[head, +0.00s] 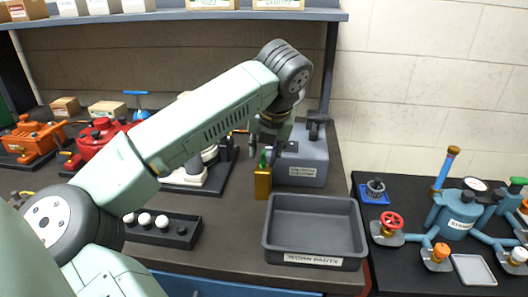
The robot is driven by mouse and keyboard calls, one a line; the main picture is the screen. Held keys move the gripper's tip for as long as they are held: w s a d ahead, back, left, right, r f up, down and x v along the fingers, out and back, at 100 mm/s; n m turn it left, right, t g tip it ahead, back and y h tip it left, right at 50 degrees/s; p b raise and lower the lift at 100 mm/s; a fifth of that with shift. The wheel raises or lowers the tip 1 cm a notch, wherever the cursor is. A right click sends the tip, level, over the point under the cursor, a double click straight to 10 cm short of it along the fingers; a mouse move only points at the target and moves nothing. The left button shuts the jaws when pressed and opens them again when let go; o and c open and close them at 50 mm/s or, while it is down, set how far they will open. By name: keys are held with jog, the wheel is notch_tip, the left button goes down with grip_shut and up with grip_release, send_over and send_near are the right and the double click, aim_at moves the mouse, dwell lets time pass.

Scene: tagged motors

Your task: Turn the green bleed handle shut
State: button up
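A green handle (518,181) tops a fitting at the right edge of the blue piped motor rig (462,222), on the dark right-hand table. Which way it is turned is too small to tell. My gripper (268,153) is far to its left, over the bench in front of a grey box. It points down at a brass-yellow block (262,184) with a green upper part, which shows between or just in front of the fingers. I cannot tell whether the fingers grip it, or whether the block touches the bench.
A grey tray labelled worn parts (315,262) stands at the bench's front right. A red handwheel (391,220), an orange knob (440,251) and a blue upright with an orange top (446,168) surround the rig. A black holder with white balls (163,228) lies left. A shelf (175,17) runs above.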

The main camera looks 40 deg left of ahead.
jog(key=shift+w+a+f, duration=0.15)
jog(key=shift+a+f, duration=0.05)
jog(key=shift+f, duration=0.25)
grip_shut()
dwell(0.3)
